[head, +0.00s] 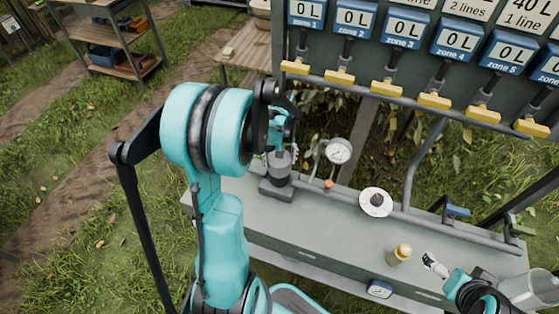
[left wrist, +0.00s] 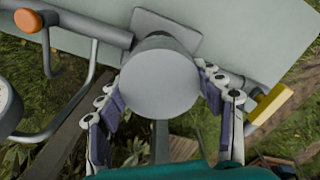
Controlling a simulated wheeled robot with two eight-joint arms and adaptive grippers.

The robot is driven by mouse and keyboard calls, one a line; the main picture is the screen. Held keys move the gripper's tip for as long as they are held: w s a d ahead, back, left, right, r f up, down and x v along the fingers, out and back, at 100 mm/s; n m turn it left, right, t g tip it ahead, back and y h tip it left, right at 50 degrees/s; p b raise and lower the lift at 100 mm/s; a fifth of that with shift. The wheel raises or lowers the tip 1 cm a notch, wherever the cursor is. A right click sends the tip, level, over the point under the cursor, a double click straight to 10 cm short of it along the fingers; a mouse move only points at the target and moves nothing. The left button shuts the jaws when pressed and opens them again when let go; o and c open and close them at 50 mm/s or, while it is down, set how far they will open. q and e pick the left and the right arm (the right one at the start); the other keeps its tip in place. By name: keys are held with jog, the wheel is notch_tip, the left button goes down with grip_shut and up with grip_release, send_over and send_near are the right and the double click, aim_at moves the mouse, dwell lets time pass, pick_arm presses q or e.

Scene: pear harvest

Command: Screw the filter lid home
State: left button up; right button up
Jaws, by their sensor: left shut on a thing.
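The filter (head: 279,172) stands upright on its dark base on the grey bench, below my left gripper (head: 283,140). In the left wrist view, the round grey lid (left wrist: 160,84) sits between the two fingers of my left gripper (left wrist: 165,105), on top of the filter. The left gripper is shut on the lid, with pads at its left and right sides. The thread and the seam under the lid are hidden, so I cannot tell how tight it sits. My right gripper (head: 437,265) is low at the right over the bench; its opening is unclear.
A pressure gauge (head: 339,151) and pipework stand right of the filter. A clear vessel (head: 530,288) is far right. Yellow valve handles (head: 387,88) hang above.

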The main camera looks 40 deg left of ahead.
pick_arm(q)
jog(key=m, duration=0.4)
jog(key=o, duration=1.3)
jog(key=shift+s, duration=0.1)
jog(key=shift+c, duration=0.2)
